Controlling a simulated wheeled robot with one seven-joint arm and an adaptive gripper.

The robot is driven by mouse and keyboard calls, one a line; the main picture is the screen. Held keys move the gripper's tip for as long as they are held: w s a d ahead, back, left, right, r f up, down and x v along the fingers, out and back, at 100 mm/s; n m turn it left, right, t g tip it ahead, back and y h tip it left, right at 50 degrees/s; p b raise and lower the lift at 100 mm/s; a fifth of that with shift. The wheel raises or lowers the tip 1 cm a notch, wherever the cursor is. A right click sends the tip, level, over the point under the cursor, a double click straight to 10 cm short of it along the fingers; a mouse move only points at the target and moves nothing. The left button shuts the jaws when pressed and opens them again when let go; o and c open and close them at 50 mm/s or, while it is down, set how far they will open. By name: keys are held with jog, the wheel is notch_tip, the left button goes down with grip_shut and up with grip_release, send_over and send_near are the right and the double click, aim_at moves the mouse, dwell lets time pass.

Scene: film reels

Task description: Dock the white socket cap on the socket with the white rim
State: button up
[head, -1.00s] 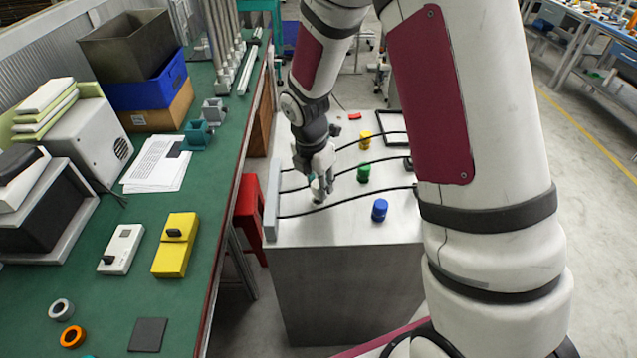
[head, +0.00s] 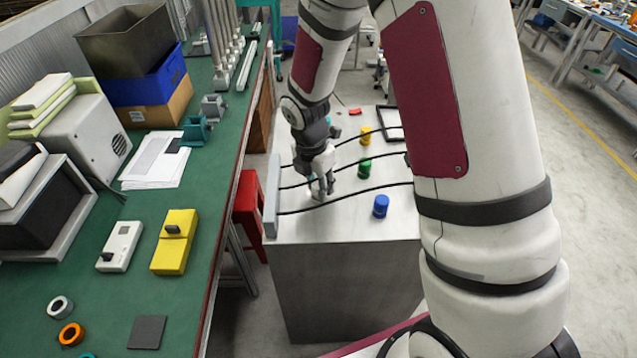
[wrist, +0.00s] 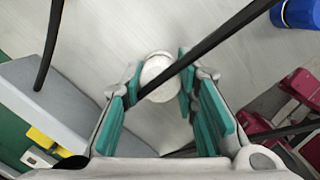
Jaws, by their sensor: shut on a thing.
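The white socket cap (wrist: 156,78) sits between the green finger pads of my gripper (wrist: 158,85) in the wrist view, and the gripper is shut on it. A black cable passes across the cap in that view. In the head view my gripper (head: 321,188) is low over the left part of the metal worktop (head: 330,225), and the white cap is hard to make out there. I cannot make out the socket with the white rim in either view.
Yellow (head: 366,134), green (head: 365,168) and blue (head: 381,206) caps stand right of my gripper. Black cables (head: 340,199) run across the worktop from a grey panel (head: 271,195) at its left edge. A green bench (head: 200,260) stands at the left.

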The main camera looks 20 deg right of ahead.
aim_at(314, 189)
jog(key=shift+f, duration=0.2)
dwell(0.3)
jog(key=o, duration=0.6)
notch_tip(314, 189, up, 11)
jog(key=a+p, duration=0.1)
jog(key=p, duration=0.3)
jog(key=shift+s+a, duration=0.2)
jog(key=shift+s, duration=0.2)
dwell(0.4)
